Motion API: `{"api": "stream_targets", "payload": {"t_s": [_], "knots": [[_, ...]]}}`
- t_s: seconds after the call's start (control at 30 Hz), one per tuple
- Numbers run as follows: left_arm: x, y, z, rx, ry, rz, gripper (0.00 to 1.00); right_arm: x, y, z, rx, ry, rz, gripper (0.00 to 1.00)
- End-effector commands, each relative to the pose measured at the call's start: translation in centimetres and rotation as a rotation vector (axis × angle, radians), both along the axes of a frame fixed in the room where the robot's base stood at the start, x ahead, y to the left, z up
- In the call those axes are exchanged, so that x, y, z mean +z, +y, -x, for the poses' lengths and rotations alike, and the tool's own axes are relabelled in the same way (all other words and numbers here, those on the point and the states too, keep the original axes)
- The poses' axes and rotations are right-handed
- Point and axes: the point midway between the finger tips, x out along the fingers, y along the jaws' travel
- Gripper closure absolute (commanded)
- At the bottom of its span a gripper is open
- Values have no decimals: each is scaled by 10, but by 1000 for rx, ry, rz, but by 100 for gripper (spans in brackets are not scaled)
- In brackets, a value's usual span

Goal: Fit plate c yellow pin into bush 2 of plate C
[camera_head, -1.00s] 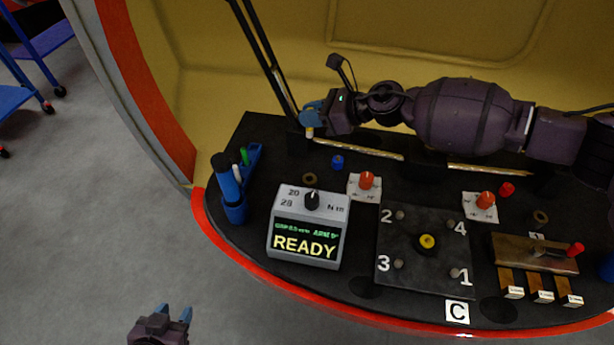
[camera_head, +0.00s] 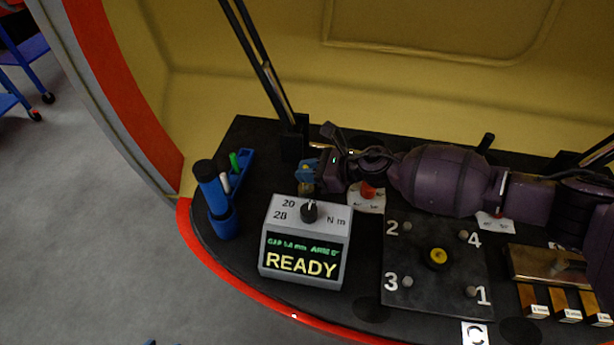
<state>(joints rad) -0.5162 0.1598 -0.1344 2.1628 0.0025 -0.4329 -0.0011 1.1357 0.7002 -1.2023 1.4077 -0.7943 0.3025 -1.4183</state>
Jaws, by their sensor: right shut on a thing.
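Plate C (camera_head: 412,290) is a dark square plate on the bench, with a yellow-centred round fitting (camera_head: 437,258) in its middle. Bush 2 (camera_head: 406,227) is the small grey stud beside the number 2 at its far left corner. My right gripper (camera_head: 308,178) is shut on a small yellowish piece (camera_head: 306,187), which looks like the yellow pin, mostly hidden by the fingers. It is behind the READY box, left of plate C and apart from bush 2. Only a sliver of my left gripper (camera_head: 150,343) shows at the bottom edge.
The grey READY box (camera_head: 303,245) stands between the gripper and the bench's front edge. A blue holder (camera_head: 225,215) with a bottle and pens is at left. A red knob on a white card (camera_head: 368,192) sits behind plate C. Wooden blocks (camera_head: 565,305) lie at right.

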Motion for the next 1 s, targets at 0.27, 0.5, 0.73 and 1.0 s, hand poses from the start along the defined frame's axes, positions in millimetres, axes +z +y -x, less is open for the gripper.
{"api": "stream_targets", "payload": {"t_s": [0.27, 0.5, 0.73, 1.0], "knots": [[-9, 2, 2, -2, 15, -4, 57, -23, 0, 0, 0, 0, 0, 100], [-7, 1, -2, -5, 7, -2, 57, -23, 0, 0, 0, 0, 0, 100], [-8, -1, -2, -6, 7, 0, 57, -26, 0, 0, 0, 1, 1, 70], [-8, -1, -2, -7, 7, 0, 57, -26, 0, 0, 0, 0, 0, 58]]}}
